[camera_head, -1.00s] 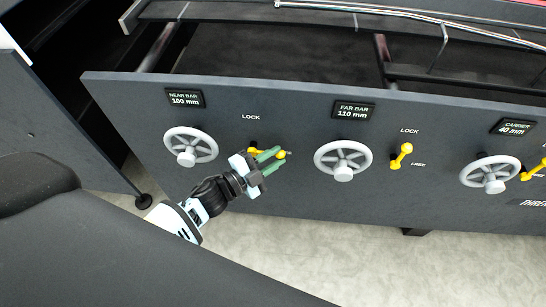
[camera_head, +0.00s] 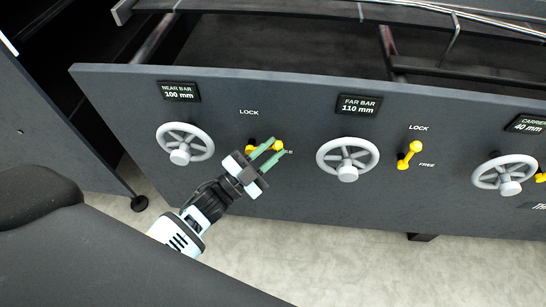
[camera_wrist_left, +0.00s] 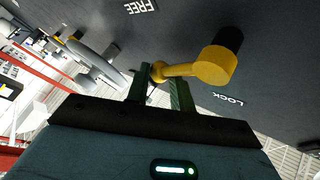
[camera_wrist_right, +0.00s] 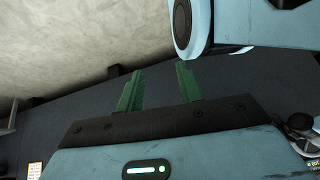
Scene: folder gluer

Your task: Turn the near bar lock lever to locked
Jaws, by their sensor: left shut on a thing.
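The near bar lock lever (camera_head: 251,147) is yellow and sits right of the near bar handwheel, below its LOCK label (camera_head: 249,112). Its arm points right, roughly level, with the FREE label mostly hidden by my fingers. My left gripper (camera_head: 273,153) is shut on the lever's knob end, its green fingers reaching in from below left. In the left wrist view the lever (camera_wrist_left: 213,66) shows its thick hub outside the fingers and its small knob between the fingertips (camera_wrist_left: 159,85). My right gripper (camera_wrist_right: 158,88) shows in the right wrist view, open and empty.
The near bar handwheel (camera_head: 185,144) is left of the lever and the far bar handwheel (camera_head: 348,158) is right of it. The far bar lever (camera_head: 409,155) points up towards LOCK. Another handwheel (camera_head: 504,175) stands at the right. Below the panel is bare floor.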

